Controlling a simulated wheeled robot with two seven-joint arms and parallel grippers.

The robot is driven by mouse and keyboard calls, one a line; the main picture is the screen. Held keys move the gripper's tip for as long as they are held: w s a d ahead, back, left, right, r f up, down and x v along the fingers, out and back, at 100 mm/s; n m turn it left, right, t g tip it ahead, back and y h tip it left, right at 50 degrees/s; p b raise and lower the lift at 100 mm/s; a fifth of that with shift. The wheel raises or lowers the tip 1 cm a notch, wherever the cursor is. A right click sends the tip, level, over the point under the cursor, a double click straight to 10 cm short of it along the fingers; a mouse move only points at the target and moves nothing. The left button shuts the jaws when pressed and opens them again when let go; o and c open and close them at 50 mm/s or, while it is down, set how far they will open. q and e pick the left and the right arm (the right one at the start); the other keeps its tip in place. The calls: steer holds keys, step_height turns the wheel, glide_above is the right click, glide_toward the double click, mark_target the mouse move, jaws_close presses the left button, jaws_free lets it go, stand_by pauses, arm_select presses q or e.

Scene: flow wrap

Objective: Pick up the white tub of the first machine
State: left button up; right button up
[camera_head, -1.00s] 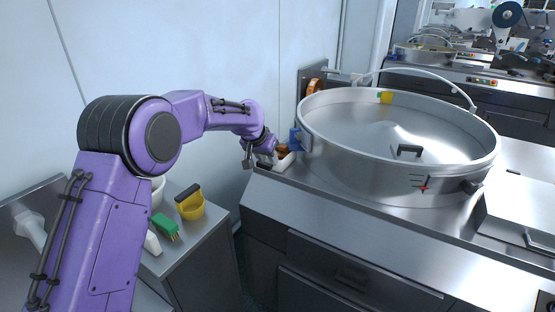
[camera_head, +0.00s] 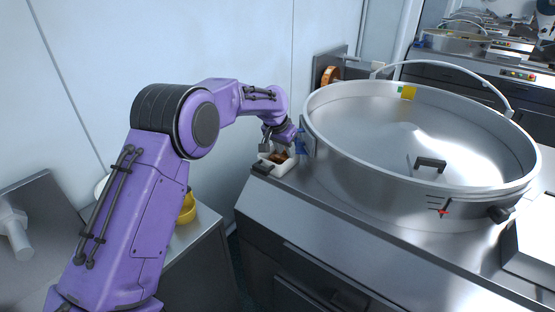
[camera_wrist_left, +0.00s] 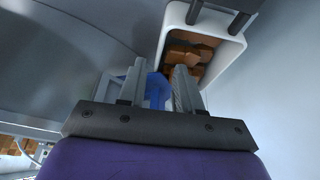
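The white tub (camera_head: 284,170) stands at the left end of the steel machine counter, beside the large round pan. It holds brown pieces (camera_head: 278,157). In the left wrist view the tub (camera_wrist_left: 232,50) is at the upper right, with brown pieces (camera_wrist_left: 192,58) inside and two dark bars over its end. My left gripper (camera_head: 276,145) is over or just behind the tub in the head view. In the left wrist view the left gripper (camera_wrist_left: 158,80) has its fingers apart, with a blue part (camera_wrist_left: 157,92) showing between them. Contact with the tub cannot be told. My right gripper is out of view.
The round steel pan (camera_head: 360,165) stands right of the tub. A pale wall (camera_head: 90,60) is behind my left arm. A low side table (camera_head: 200,255) with a yellow container (camera_head: 187,208) is at the lower left. More machines stand at the far right.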

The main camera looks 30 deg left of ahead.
mark_target(288, 160)
arm_select(q)
steer(key=p+x, duration=0.1)
steer(key=x, duration=0.4)
steer(key=shift+s+f+p, duration=0.1)
steer(key=shift+f+p, duration=0.15)
steer(key=shift+p, duration=0.1)
steer(key=shift+f, duration=0.45)
steer(key=shift+r, duration=0.1)
jaws_close()
